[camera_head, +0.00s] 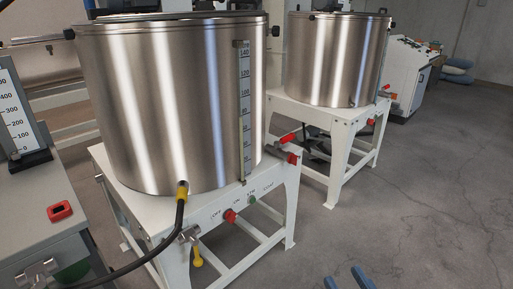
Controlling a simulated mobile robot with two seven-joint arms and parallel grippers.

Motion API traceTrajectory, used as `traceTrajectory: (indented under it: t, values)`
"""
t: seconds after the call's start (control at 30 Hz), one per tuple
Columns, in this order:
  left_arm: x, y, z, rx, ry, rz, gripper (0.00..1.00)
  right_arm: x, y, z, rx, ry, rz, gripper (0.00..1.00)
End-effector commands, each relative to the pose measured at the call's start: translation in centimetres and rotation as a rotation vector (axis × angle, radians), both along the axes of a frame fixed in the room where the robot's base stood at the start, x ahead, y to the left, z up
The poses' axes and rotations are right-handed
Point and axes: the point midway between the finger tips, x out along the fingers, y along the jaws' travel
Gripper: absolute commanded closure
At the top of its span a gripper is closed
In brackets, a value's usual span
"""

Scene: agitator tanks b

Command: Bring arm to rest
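My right gripper (347,281) shows at the bottom edge, right of centre. Only its two blue fingers are in view, with a gap between them and nothing held; the rest is cut off by the frame. It is over the grey floor, to the right of the near tank's stand. My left gripper and arm are not in view.
A large steel tank (150,110) with a level scale stands on a white stand (215,212) with red-handled valves. A black hose (150,250) runs from its yellow fitting. A second tank (332,60) stands behind. Concrete floor (430,190) at right is clear.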

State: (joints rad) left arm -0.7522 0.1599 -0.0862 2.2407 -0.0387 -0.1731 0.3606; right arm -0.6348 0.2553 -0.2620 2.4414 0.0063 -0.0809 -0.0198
Motion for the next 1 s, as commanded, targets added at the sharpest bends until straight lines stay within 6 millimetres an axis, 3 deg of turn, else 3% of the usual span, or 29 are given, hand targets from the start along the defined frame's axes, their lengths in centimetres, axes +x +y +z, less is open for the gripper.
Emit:
traceTrajectory:
  t: [0.03,0.1,0.3,0.37,1.0]
  values:
    - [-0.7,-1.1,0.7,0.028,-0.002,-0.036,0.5,-0.7,-0.5,-2.2,0.005,0.085,-0.02,0.64]
    - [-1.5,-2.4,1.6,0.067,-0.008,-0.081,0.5,-1.6,-1.0,-4.7,0.01,0.186,-0.04,0.64]
    - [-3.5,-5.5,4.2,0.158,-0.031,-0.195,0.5,-5.0,-2.3,-10.9,0.021,0.44,-0.094,0.64]
    - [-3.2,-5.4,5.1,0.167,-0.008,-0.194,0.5,-4.4,-2.1,-9.2,0.01,0.439,-0.088,0.64]
    - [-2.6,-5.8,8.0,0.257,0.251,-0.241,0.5,-3.8,-1.6,-6.1,-0.125,0.679,-0.083,0.64]
